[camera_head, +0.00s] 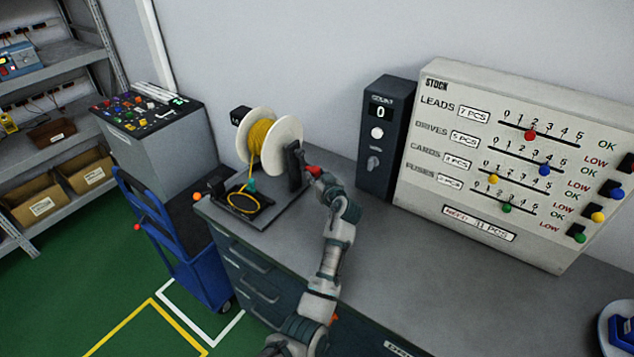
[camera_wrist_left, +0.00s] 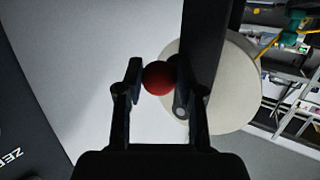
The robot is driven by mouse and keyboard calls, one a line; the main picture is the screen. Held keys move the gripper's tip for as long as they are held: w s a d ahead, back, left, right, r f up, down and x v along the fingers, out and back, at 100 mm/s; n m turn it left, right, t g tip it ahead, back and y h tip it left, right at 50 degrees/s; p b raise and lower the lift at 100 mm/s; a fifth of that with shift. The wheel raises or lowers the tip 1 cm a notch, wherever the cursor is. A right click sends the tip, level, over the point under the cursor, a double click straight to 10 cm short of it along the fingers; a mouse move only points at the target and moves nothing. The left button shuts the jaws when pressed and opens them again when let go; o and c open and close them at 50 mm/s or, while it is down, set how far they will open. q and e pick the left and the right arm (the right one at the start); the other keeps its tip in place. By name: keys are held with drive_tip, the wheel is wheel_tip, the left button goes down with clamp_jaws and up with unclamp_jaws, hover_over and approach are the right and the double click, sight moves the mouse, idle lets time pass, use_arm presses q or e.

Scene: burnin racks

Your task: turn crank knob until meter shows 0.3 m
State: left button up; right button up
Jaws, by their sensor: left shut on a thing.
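The cable spool (camera_head: 262,138) has white flanges and yellow cable, and stands on a dark plate on the bench. Its red crank knob (camera_head: 313,170) is on the right side, by a dark upright support (camera_head: 294,165). My left gripper (camera_head: 318,175) is at the knob. In the left wrist view the red knob (camera_wrist_left: 159,78) sits between the fingers of my left gripper (camera_wrist_left: 158,85), which is shut on it. My right gripper is not in view.
A dark count box (camera_head: 385,140) showing 0 and a white stock board (camera_head: 515,165) with coloured sliders stand along the wall to the right. A blue cart (camera_head: 185,250) stands left of the bench.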

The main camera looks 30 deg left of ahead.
use_arm(q)
drive_tip(key=shift+a, duration=0.2)
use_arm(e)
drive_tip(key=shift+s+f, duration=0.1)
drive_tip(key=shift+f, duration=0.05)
use_arm(q)
drive_tip(key=shift+w, duration=0.15)
drive_tip(key=shift+w+d+r+b, duration=0.1)
drive_tip(key=shift+w+r+b, duration=0.1)
drive_tip(key=shift+w+b, duration=0.25)
drive_tip(key=shift+w+r+b, duration=0.2)
drive_tip(key=shift+w+b, duration=0.15)
drive_tip(key=shift+w, duration=0.2)
drive_tip(key=shift+w+r, duration=0.1)
drive_tip(key=shift+r, duration=0.15)
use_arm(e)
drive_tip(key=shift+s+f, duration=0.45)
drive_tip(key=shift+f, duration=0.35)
use_arm(q)
drive_tip(key=shift+w+r, duration=0.1)
drive_tip(key=shift+w+r+b, duration=0.4)
drive_tip(key=shift+w+r, duration=0.35)
drive_tip(key=shift+r, duration=0.2)
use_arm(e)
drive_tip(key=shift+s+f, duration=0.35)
